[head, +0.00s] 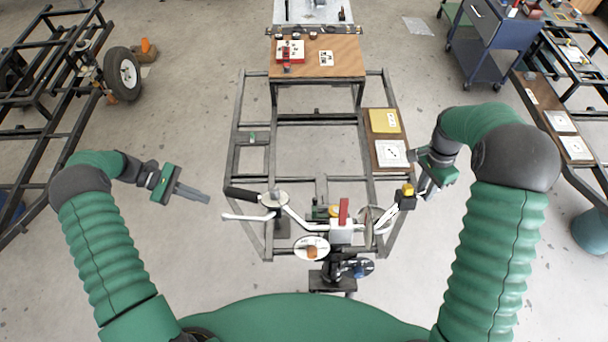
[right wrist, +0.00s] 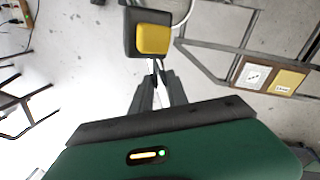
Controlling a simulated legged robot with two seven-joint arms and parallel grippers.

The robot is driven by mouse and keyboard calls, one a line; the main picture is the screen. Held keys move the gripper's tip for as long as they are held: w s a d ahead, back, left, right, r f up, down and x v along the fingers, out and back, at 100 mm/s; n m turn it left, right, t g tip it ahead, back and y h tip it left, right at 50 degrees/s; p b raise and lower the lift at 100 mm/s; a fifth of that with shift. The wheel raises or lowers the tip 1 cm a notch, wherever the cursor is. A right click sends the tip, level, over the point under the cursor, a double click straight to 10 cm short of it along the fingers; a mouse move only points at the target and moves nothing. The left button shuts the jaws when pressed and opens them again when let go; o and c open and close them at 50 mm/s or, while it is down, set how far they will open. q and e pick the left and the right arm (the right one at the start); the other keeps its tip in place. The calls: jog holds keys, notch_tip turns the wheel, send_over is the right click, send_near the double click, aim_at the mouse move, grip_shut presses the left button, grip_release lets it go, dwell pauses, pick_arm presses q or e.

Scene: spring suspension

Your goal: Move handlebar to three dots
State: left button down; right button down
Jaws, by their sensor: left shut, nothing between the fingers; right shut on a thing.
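The handlebar (head: 296,219) is a pale bent bar with a black grip (head: 242,195) at its left end. It sits on a stand in front of me. A black block with a yellow button (head: 407,192) is at its right end; it also shows in the right wrist view (right wrist: 152,38). My left gripper (head: 204,198) is shut and empty, left of the black grip.
A yellow card (head: 384,120) lies beyond the white card. A white oval disc (head: 311,248) and a red lever (head: 344,211) are around the handlebar's middle. A brown table (head: 345,71) stands behind, a blue cart (head: 487,45) at the back right.

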jog(key=shift+a, duration=0.1)
pick_arm(q)
jog(key=w+d+f+n+t+h, duration=0.2)
jog(key=w+d+f+t+h, duration=0.15)
jog(key=d, duration=0.25)
jog(key=r, duration=0.1)
jog(key=s+r, duration=0.1)
jog(key=r, duration=0.1)
jog(key=shift+s+r+g+y, duration=0.15)
jog(key=shift+s+g+y, duration=0.1)
jog(key=shift+s+y, duration=0.15)
